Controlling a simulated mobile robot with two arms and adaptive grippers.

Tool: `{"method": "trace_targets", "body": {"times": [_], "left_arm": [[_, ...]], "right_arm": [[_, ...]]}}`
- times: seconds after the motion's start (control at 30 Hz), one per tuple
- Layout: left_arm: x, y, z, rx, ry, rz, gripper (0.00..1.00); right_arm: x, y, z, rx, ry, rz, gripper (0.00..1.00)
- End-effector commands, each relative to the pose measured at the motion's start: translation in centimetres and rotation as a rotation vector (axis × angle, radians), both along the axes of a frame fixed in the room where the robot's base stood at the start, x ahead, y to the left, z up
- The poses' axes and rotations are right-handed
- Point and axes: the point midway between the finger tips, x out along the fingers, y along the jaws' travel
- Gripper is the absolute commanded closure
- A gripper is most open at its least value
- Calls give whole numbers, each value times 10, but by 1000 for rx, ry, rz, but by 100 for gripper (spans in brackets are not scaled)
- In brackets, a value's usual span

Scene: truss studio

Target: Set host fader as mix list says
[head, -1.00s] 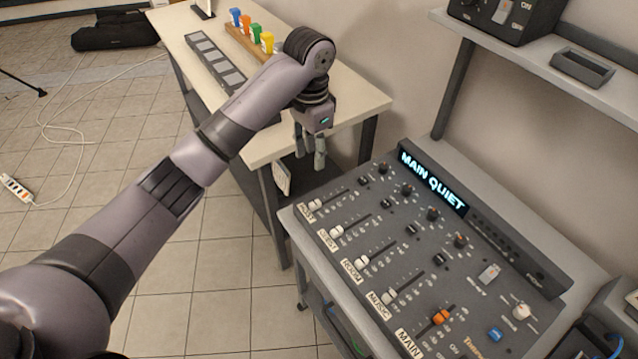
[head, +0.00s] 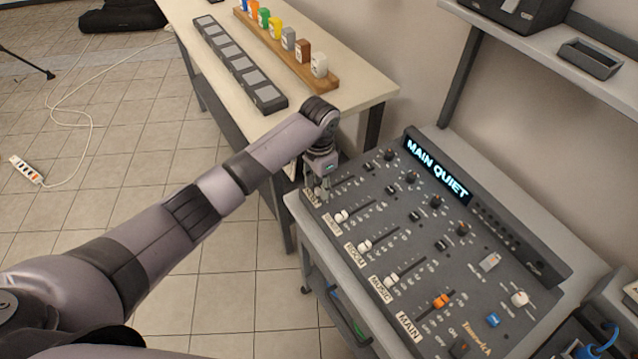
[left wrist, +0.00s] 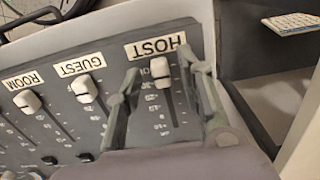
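The mixing desk (head: 470,255) has a row of faders and a lit display (head: 436,170) reading "MAIN QUIET". In the left wrist view the white host fader cap (left wrist: 160,69) sits at the end of its slot near the HOST label (left wrist: 155,47). My left gripper (left wrist: 158,75) is open, with one finger on each side of that cap; contact cannot be told. In the head view the left gripper (head: 322,188) hides the host fader. A card with writing (left wrist: 291,23) shows at the upper right of the wrist view; its text is unreadable. My right gripper is not in view.
The guest (head: 341,216), room (head: 364,246) and music (head: 391,280) faders and the orange main fader (head: 441,300) lie beside it. A pale table (head: 360,88) with coloured pieces in a wooden rack (head: 290,58) stands behind. A shelf (head: 530,45) is above the desk.

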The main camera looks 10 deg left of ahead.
Motion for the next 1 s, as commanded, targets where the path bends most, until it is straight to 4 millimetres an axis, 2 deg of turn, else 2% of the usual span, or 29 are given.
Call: {"method": "trace_targets", "body": {"times": [0.13, 0.4, 0.9, 1.0], "left_arm": [[0, 0, -7, 1, -1, 0, 65], [0, 0, -8, 1, -1, 1, 66], [0, 0, -8, 1, -1, 1, 99], [0, 1, -8, 1, -1, 1, 100]], "right_arm": [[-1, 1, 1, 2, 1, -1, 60], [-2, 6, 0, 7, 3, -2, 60], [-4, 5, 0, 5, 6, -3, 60], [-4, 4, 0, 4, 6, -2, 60]]}}
